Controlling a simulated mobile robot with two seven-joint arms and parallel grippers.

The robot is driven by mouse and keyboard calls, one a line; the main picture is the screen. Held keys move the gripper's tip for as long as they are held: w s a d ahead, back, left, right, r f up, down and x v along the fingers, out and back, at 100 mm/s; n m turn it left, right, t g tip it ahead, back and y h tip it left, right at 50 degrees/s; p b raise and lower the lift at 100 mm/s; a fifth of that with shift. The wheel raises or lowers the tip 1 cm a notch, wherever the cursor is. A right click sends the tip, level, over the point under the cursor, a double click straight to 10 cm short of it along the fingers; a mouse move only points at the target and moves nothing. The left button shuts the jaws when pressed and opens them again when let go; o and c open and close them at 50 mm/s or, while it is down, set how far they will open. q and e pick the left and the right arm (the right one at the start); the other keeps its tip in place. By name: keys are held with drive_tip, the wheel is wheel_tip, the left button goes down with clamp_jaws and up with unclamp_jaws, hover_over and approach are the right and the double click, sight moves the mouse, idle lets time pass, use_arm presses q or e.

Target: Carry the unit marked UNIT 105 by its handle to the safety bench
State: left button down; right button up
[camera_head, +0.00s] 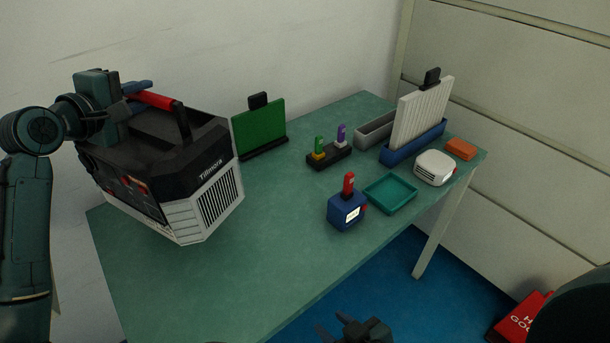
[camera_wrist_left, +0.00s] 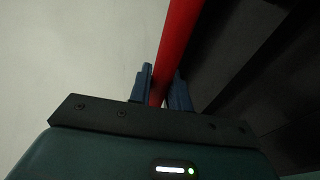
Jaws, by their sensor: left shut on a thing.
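A large black and white unit (camera_head: 205,195) with the name "Tillmora" and a vent grille is at the left of the head view. No UNIT 105 mark can be read on it. My left gripper (camera_head: 138,92) is shut on its red handle (camera_head: 155,100). In the wrist view the red handle (camera_wrist_left: 179,45) runs between the two blue fingers of my left gripper (camera_wrist_left: 162,88). The unit is over the left end of the green bench (camera_head: 240,260); whether it touches the top is unclear. My right gripper (camera_head: 355,330) is low, in front of the bench, partly cut off.
On the bench are a green panel (camera_head: 260,130), a black holder with plugs (camera_head: 329,155), a blue device (camera_head: 346,211), a teal tray (camera_head: 390,194), a blue rack (camera_head: 412,146), a white device (camera_head: 434,168) and an orange block (camera_head: 461,149). The front-left top is clear.

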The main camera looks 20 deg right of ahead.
sight(145, 147)
use_arm(q)
drive_tip(key=shift+s+r, duration=0.1)
drive_tip(key=shift+r, duration=0.55)
drive_tip(key=shift+f, duration=4.95)
drive_tip(key=c, duration=1.7)
unclamp_jaws()
drive_tip(key=shift+f, duration=0.65)
drive_tip(key=o, duration=0.4)
drive_tip(key=shift+s+r, duration=0.1)
drive_tip(key=v, duration=1.2)
drive_tip(key=shift+b, duration=0.4)
